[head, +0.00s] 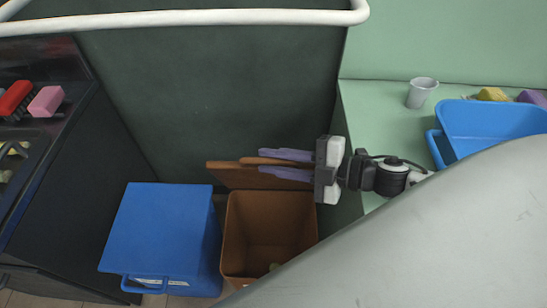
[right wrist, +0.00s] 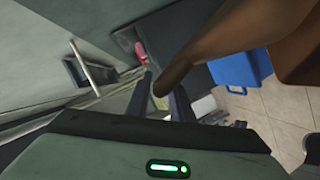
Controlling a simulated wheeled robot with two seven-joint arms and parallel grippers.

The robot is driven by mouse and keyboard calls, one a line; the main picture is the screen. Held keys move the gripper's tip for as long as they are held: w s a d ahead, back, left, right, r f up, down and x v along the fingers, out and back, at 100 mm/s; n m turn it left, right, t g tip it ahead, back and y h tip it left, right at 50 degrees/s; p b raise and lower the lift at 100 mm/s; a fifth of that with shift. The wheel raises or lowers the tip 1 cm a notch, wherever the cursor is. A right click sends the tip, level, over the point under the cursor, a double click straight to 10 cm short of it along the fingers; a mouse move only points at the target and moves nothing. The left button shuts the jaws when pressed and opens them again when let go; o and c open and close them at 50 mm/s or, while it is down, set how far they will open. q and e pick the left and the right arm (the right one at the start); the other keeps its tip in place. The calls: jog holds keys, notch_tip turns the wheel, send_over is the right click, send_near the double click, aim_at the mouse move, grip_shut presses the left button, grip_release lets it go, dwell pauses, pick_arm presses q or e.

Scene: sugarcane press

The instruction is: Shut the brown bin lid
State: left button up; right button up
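The brown bin (head: 230,240) stands open at the bottom middle of the head view. Its brown lid (head: 222,176) is raised at the far side of the opening. My right gripper (head: 262,163) reaches in from the right, its two purple-grey fingers pointing left. A brown bar-like part of the lid lies between the fingers. In the right wrist view the fingers (right wrist: 163,97) are apart, with the rounded end of a brown part (right wrist: 190,62) between them. I cannot tell whether they press on it. My left gripper is not in view.
A closed blue bin (head: 160,230) stands just left of the brown bin. A dark wall panel (head: 215,90) rises behind both. A green counter at right holds a grey cup (head: 421,92) and a blue tray (head: 495,125). A white rail (head: 200,18) crosses the top.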

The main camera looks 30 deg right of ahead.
jog(key=p+v, duration=0.1)
jog(key=v, duration=0.9)
dwell(0.3)
jog(key=shift+d, duration=0.15)
